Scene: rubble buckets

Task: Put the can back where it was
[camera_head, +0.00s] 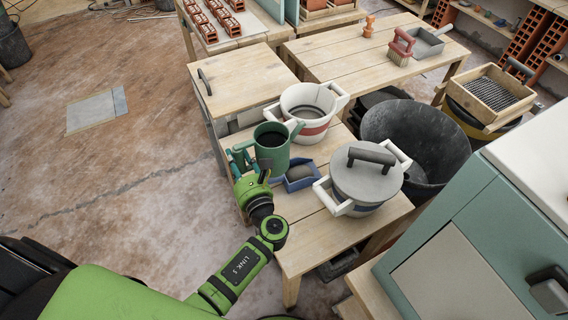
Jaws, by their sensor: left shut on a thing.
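The green can (274,154), with a dark open top, is upright over the low wooden table, at its left edge. My left gripper (249,164) is shut on the can at its left side, and the can hides part of the fingers. I cannot tell whether the can's base touches the table. My right gripper is not in view.
A blue tray (302,184) is right beside the can. A white bucket with a red band (314,131) stands behind it, and a grey-lidded pot (366,181) to the right. Bare tabletop (295,235) lies in front. A large black tub (428,140) stands beyond.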

